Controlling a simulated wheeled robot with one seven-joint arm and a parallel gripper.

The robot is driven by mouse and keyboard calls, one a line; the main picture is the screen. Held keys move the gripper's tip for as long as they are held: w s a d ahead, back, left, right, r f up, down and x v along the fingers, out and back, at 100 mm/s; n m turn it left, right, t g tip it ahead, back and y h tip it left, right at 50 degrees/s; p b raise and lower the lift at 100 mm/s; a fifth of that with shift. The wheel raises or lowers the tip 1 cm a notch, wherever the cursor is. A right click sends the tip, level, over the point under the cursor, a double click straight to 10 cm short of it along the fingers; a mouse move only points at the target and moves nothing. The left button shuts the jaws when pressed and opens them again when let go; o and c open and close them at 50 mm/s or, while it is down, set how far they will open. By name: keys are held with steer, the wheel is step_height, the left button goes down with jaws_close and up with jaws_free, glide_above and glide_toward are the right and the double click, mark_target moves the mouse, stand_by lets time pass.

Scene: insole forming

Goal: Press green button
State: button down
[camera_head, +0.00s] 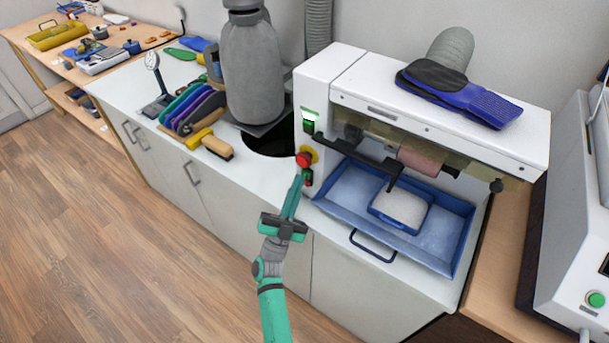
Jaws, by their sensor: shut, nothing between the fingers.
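A white machine (310,90) stands on the counter. On its front left edge is a red knob (303,160) on a yellow base. Just below it is a small green button (308,178), partly covered by my gripper's tips in this view. A green-lit switch (309,121) sits higher on the same panel. My gripper (298,181) is teal, shut and empty, pointing up at the panel. Its tips appear beside or at the small green button; I cannot tell whether they touch it. Another round green button (596,299) is on the machine at the far right.
A blue tray (330,203) with a smaller container lies under the machine's rollers. A black bar (350,153) juts out above the tray. A grey canister (252,70), insoles (190,108) and brushes (215,146) stand to the left. The floor at left is clear.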

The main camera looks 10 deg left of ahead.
steer(key=shift+w+d+f, duration=0.15)
steer(key=shift+w+d, duration=0.1)
steer(key=shift+w, duration=0.05)
steer(key=shift+w+d, duration=0.2)
stand_by(0.4)
steer(key=shift+s+f, duration=0.45)
steer(key=shift+s, duration=0.15)
steer(key=shift+s+a+f, duration=0.1)
steer(key=shift+s+a, duration=0.05)
steer(key=shift+s+a+r, duration=0.1)
steer(key=shift+s+a, duration=0.25)
steer(key=shift+s, duration=0.4)
steer(key=shift+s+a+r, duration=0.15)
steer(key=shift+s+a, duration=0.2)
steer(key=shift+s, duration=0.45)
steer(key=shift+s+a+r, duration=0.1)
steer(key=shift+s+a, duration=0.25)
steer(key=shift+s, duration=0.4)
